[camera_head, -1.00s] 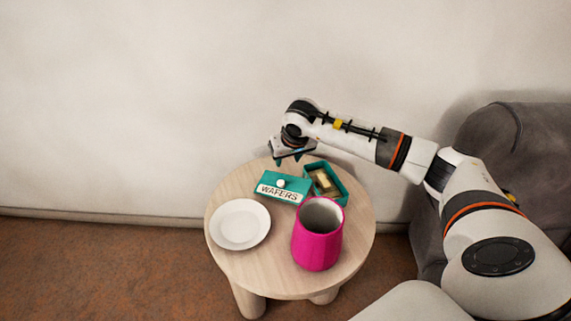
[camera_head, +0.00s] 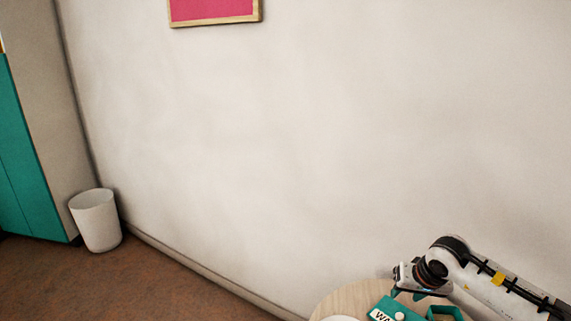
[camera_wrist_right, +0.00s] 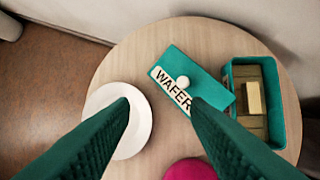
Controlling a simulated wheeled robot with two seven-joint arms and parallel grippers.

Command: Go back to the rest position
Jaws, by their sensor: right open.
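My right gripper (camera_head: 420,293) is above the far side of the round wooden table, at the lower right of the head view. In the right wrist view its two green fingers (camera_wrist_right: 160,110) are wide apart with nothing between them. Below them lie the teal WAFERS lid (camera_wrist_right: 192,75) with a white knob and a white plate (camera_wrist_right: 138,128). The lid (camera_head: 392,309) also shows in the head view, cut by the lower edge. My left gripper is in neither view.
An open teal box (camera_wrist_right: 279,118) with wafers stands right of the lid on the table (camera_wrist_right: 145,45). A pink vase (camera_wrist_right: 190,170) shows at the bottom edge. A white bin (camera_head: 97,220) stands on the floor by a teal and grey cabinet (camera_head: 28,170). A pink framed picture (camera_head: 212,9) hangs on the wall.

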